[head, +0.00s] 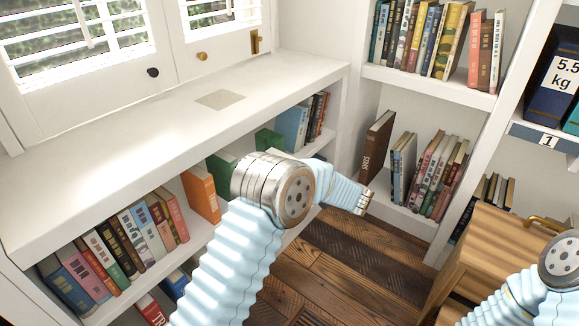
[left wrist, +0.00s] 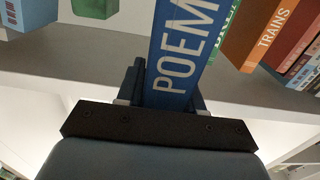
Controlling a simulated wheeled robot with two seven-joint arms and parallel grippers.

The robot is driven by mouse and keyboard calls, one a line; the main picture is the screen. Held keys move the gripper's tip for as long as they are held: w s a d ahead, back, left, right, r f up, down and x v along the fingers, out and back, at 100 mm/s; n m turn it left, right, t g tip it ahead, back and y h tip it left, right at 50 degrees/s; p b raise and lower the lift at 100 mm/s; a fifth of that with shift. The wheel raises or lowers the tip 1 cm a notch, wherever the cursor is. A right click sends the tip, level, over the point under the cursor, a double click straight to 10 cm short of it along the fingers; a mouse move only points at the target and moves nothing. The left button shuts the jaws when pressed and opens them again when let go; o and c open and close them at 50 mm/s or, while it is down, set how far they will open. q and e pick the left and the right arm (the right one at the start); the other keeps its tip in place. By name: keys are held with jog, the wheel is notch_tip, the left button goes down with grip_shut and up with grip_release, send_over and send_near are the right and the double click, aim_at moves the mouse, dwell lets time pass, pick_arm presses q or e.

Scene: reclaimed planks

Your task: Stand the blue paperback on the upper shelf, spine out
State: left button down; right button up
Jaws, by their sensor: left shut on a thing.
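The blue paperback (left wrist: 176,55) fills the upper middle of the left wrist view, with large white letters reading POEM on the narrow face towards the camera. My left gripper (left wrist: 168,90) is shut on it, with dark fingers on both sides. Its far end runs out of the frame. In the head view my own arm hides the paperback and the left gripper. The upper shelf (head: 155,262) under the window sill holds a row of books with a gap around the green ones. I cannot tell whether the paperback touches the shelf. My right gripper is not in view.
An orange book (head: 201,194) and a green book (head: 221,165) stand left of my arm's joint; a green block (head: 268,140) and pale blue books (head: 290,127) stand right of it. The orange TRAINS book (left wrist: 262,35) is near the paperback. A wooden cabinet (head: 485,245) stands right.

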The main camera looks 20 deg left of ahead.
pick_arm(q)
jog(key=p+x, duration=0.1)
jog(key=x, duration=1.5)
jog(key=shift+p, duration=0.35)
jog(key=shift+f, duration=0.15)
jog(key=c, duration=0.6)
grip_release()
jog(key=shift+c, duration=0.2)
jog(key=shift+d, duration=0.1)
